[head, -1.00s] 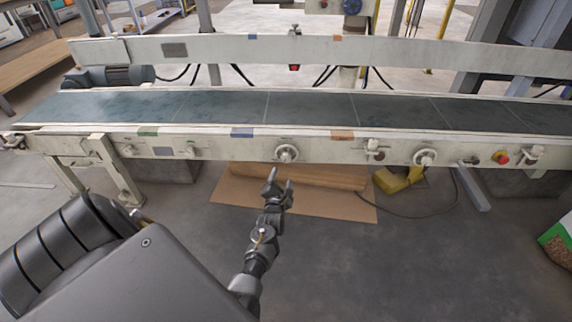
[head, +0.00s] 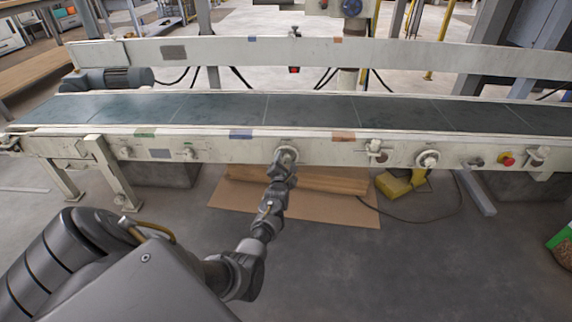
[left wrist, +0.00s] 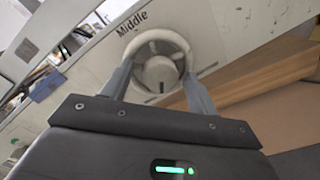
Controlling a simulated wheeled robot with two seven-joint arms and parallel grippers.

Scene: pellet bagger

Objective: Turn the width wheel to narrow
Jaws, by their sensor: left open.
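A round pale handwheel (head: 289,151) is on the front rail of the conveyor, partly hidden by my left gripper (head: 283,160). In the left wrist view the wheel (left wrist: 157,65) shows a rim, a hub and the word "Middle" printed beside it. My left gripper (left wrist: 158,72) is open, with one finger at each side of the wheel. I cannot tell whether the fingers touch the rim. A second handwheel (head: 428,159) is further right on the same rail. No label reading width or narrow is legible. My right gripper is not in view.
The conveyor belt (head: 310,109) runs across behind the rail. Green, blue and orange patches mark the rail top. A red button (head: 507,160) and clamp knobs are along the rail.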

